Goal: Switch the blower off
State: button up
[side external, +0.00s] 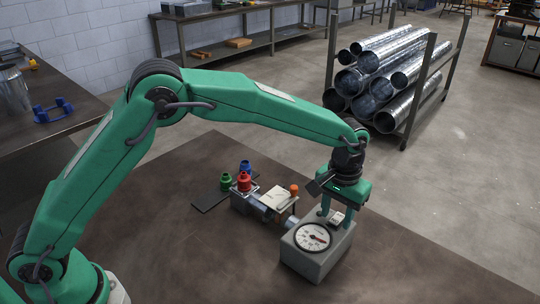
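A grey box (318,252) with a round white dial gauge (313,237) on top stands on the brown table; I take it to be the blower. A small light switch plate (337,218) sits on its top near the back edge. My gripper (337,211) points down just above this plate, its two green fingers apart with a gap between them. I cannot tell whether a fingertip touches the switch, or which way the switch is set.
Left of the box are a small pipe fitting (268,212), a pale plate (280,198) and an orange knob (294,190). Red (244,182), green (226,182) and blue (245,167) pieces stand beyond. The table's front right is clear. A rack of metal ducts (385,75) stands behind.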

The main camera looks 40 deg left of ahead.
aim_at(338, 218)
grip_shut()
jog(key=shift+w+g, duration=0.2)
jog(key=shift+g, duration=0.2)
jog(key=shift+o, duration=0.6)
grip_release()
jog(key=shift+r, duration=0.15)
jog(key=r, duration=0.7)
jog(key=shift+w+d+r, duration=0.1)
jog(key=shift+w, duration=0.2)
jog(key=shift+r, duration=0.2)
jog(key=shift+r, duration=0.1)
